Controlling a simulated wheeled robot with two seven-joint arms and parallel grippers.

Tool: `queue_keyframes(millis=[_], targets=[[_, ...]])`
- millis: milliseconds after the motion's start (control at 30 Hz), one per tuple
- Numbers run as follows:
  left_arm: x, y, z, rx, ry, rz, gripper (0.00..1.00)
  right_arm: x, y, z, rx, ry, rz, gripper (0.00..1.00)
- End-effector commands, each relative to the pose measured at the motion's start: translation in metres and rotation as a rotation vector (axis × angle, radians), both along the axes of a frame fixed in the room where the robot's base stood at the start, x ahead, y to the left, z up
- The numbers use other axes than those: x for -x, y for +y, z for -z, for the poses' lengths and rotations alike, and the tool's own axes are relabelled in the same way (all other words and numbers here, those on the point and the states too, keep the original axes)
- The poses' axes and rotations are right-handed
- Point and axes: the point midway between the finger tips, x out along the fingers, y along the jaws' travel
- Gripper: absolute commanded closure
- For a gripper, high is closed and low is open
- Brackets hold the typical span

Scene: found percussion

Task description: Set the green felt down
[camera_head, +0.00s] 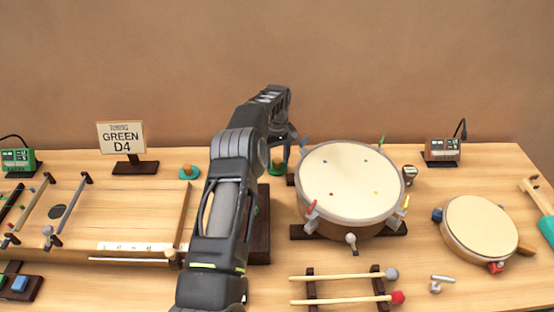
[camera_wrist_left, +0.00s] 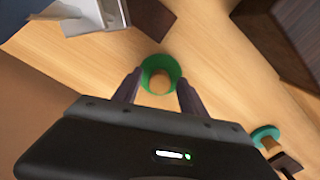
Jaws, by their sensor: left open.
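The green felt (camera_wrist_left: 174,66) shows in the left wrist view as a green round piece with a wooden knob in its middle. It appears to sit on the wooden table top. My left gripper (camera_wrist_left: 159,80) is open, with one dark finger on each side of the felt. Whether the fingers touch it, I cannot tell. In the head view my left gripper (camera_head: 284,152) reaches down behind my forearm, beside the drum, and a bit of green (camera_head: 277,164) shows below it. My right gripper is out of view.
A teal felt with a wooden knob (camera_head: 189,173) stands left of my arm. A large drum (camera_head: 350,180) stands close to the right. A sign reading GREEN D4 (camera_head: 122,137) stands at the back left. A dark block (camera_head: 262,240) is partly hidden by my arm.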

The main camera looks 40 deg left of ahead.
Motion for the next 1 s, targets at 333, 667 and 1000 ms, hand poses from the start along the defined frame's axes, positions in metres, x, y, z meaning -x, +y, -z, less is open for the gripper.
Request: queue_keyframes(millis=[333, 667, 1000], targets=[[-0.001, 0.0, -0.017, -0.001, -0.002, 0.0, 0.51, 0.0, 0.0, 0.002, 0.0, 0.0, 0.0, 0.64], [0.0, 0.0, -0.092, -0.002, -0.002, 0.0, 0.51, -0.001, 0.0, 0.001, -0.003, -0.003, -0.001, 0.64], [0.0, 0.0, -0.124, 0.0, 0.0, 0.0, 0.51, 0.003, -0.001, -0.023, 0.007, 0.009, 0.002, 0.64]])
